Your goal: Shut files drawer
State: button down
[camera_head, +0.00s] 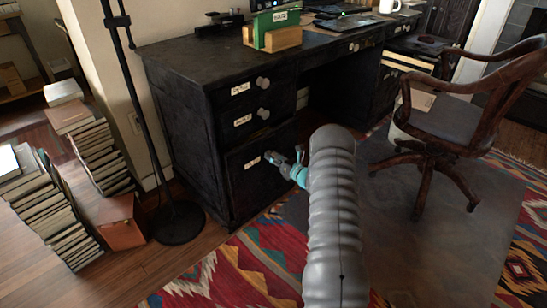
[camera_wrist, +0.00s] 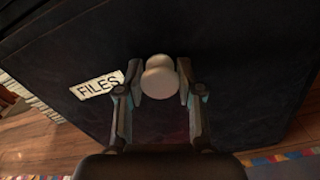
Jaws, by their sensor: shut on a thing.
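The files drawer (camera_head: 257,176) is the large bottom drawer in the left side of the black desk. Its dark front fills the wrist view (camera_wrist: 230,70), with a white label (camera_wrist: 97,86) reading "FILES". My gripper (camera_head: 272,157) is at the drawer front. In the wrist view my gripper (camera_wrist: 159,82) has its two fingers on either side of the round pale knob (camera_wrist: 159,76) and is shut on it. The drawer front looks about level with the desk's face in the head view; I cannot tell whether a small gap is left.
The black desk (camera_head: 180,85) has two smaller labelled drawers above. A lamp stand (camera_head: 178,222) and book stacks (camera_head: 45,205) stand at the left. A wooden chair (camera_head: 450,115) stands at the right. A patterned rug (camera_head: 235,275) covers the floor in front.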

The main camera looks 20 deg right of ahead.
jog(key=b+x, duration=0.2)
jog(key=x, duration=0.2)
jog(key=shift+w+b, duration=0.1)
jog(key=shift+b, duration=0.3)
jog(key=shift+r, duration=0.1)
jog(key=c, duration=0.7)
grip_release()
jog(key=shift+a, duration=0.1)
